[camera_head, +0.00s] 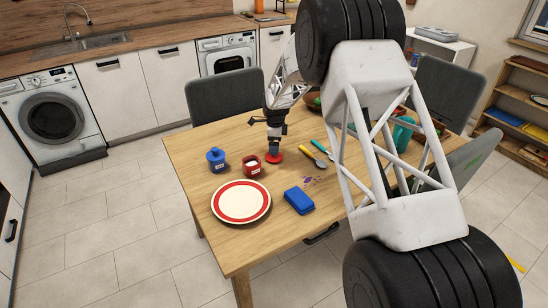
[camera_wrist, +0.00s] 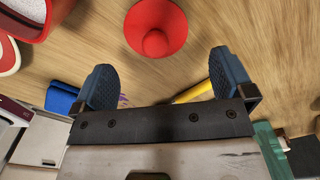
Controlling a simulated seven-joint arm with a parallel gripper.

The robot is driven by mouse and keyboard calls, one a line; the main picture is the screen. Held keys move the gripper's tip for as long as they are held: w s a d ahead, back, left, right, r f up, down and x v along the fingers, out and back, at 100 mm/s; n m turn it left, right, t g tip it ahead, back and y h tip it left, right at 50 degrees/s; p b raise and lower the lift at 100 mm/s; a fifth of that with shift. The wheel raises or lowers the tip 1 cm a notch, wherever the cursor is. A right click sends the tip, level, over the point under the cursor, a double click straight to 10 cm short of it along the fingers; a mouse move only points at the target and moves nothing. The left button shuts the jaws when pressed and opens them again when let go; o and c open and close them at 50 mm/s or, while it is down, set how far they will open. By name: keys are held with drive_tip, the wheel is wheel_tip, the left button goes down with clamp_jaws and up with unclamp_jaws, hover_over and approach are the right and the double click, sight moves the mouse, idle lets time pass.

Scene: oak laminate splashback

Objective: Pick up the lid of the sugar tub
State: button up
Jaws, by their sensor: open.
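The red lid (camera_head: 276,157), round with a knob in its middle, lies on the table right of an open red tub (camera_head: 251,167) with white contents. A label shows on the tub, but I cannot read it. In the wrist view the lid (camera_wrist: 156,30) is fully visible at the top, knob towards me. My gripper (camera_wrist: 164,78) is open and empty, its two blue-grey fingertips apart. The lid lies ahead of the fingertips in that view, not between them. In the head view my gripper (camera_head: 274,148) is just over the lid, partly covering it. The gap in height is unclear.
A lidded blue tub (camera_head: 216,160) stands left of the red tub. A red-ringed plate (camera_head: 240,202) and a blue block (camera_head: 299,201) lie nearer the front. A yellow-handled utensil (camera_head: 314,160) and purple marks (camera_head: 314,180) are to the right.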

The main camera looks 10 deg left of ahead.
drive_tip(key=shift+s+a+f, duration=0.1)
drive_tip(key=shift+s+f, duration=0.05)
drive_tip(key=shift+f, duration=1.2)
drive_tip(key=shift+s+f, duration=0.1)
drive_tip(key=shift+f, duration=1.2)
drive_tip(key=c, duration=0.8)
